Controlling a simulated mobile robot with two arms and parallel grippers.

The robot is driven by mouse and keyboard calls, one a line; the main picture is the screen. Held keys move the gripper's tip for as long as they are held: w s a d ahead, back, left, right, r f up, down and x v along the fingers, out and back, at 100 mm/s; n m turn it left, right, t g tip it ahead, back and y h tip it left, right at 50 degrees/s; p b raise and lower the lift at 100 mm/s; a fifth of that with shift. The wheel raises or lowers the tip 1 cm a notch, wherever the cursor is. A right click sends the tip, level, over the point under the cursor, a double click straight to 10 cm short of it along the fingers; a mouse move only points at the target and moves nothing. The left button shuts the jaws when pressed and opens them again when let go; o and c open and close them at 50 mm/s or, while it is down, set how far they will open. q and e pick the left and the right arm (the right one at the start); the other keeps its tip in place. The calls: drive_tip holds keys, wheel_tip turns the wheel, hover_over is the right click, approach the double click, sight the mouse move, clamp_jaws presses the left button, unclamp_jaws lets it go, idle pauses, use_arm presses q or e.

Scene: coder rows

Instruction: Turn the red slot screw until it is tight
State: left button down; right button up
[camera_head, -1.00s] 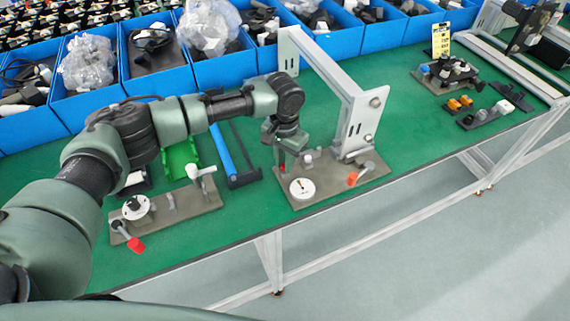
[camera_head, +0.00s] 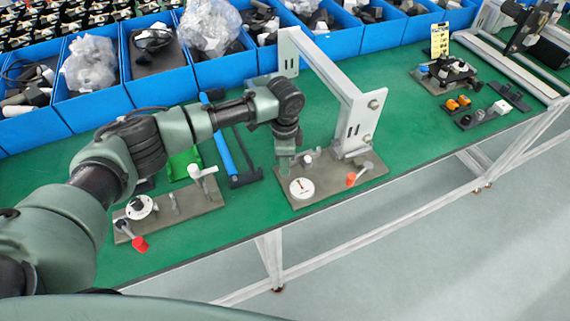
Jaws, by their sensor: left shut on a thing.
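My left gripper (camera_head: 285,165) reaches down onto the left back part of a grey fixture plate (camera_head: 325,196). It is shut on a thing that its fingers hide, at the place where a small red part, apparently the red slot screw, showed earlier. The screw itself does not show now. A white round dial (camera_head: 302,188) with a small mark on its face sits on the same plate, just in front of the gripper. A lever with a red-orange tip (camera_head: 351,179) stands at the plate's right. My right gripper is not in view.
A grey metal frame (camera_head: 350,110) rises behind the plate. A second fixture plate (camera_head: 190,212) with a red-tipped lever (camera_head: 139,244) stands to the left, near a blue-handled tool (camera_head: 222,148). Blue bins (camera_head: 160,85) line the back.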

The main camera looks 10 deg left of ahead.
use_arm(q)
drive_tip(key=m, duration=1)
drive_tip(key=shift+f, duration=0.1)
drive_tip(key=c, duration=1.4)
unclamp_jaws()
drive_tip(key=shift+c, duration=0.2)
drive_tip(key=shift+s, duration=0.1)
